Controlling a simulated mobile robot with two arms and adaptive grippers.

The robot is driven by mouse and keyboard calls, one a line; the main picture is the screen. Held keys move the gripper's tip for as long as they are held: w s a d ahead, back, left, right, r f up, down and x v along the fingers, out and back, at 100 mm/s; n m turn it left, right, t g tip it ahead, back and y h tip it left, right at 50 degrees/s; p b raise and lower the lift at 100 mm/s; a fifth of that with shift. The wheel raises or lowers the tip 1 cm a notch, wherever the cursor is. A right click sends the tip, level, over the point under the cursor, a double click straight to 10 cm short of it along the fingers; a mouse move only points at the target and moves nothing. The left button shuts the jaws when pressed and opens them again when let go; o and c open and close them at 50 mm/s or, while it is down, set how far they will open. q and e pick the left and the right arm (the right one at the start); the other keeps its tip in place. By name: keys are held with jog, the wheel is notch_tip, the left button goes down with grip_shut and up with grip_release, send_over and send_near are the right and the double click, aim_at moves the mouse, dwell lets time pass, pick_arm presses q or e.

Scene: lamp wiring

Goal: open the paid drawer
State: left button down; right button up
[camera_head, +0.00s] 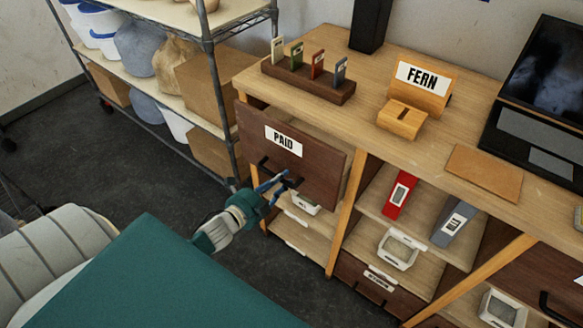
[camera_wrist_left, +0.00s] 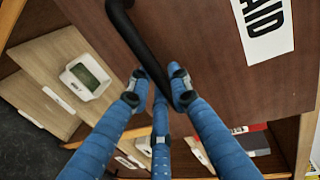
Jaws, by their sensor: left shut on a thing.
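The paid drawer (camera_head: 310,165) has a dark brown front with a white PAID label (camera_head: 283,140). It is at the left end of the desk, and its front stands somewhat forward of the frame. Its black bar handle (camera_wrist_left: 132,32) runs down between my fingers in the left wrist view, where part of the label (camera_wrist_left: 263,25) also shows. My left gripper (camera_head: 281,181), with blue fingers, is shut on the handle; its fingertips (camera_wrist_left: 158,90) close around the bar's lower end. The drawer's inside is hidden from view. My right gripper is not in view.
Open shelves below hold a red binder (camera_head: 399,194), a grey binder (camera_head: 453,224) and white devices (camera_head: 398,249). A metal rack (camera_head: 210,75) with boxes stands left. The desktop (camera_head: 350,90) holds a tag rack (camera_head: 308,82), a FERN sign (camera_head: 422,77) and a laptop (camera_head: 535,125).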

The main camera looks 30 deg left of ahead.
pick_arm(q)
jog(key=f+p+v, duration=0.1)
jog(key=f+v, duration=0.1)
jog(key=v, duration=0.8)
jog(key=s+f+p+v, duration=0.1)
jog(key=f+v, duration=0.1)
jog(key=v, duration=0.8)
jog(key=shift+s+a, duration=0.15)
jog(key=shift+s, duration=0.2)
jog(key=c, duration=1.6)
grip_release()
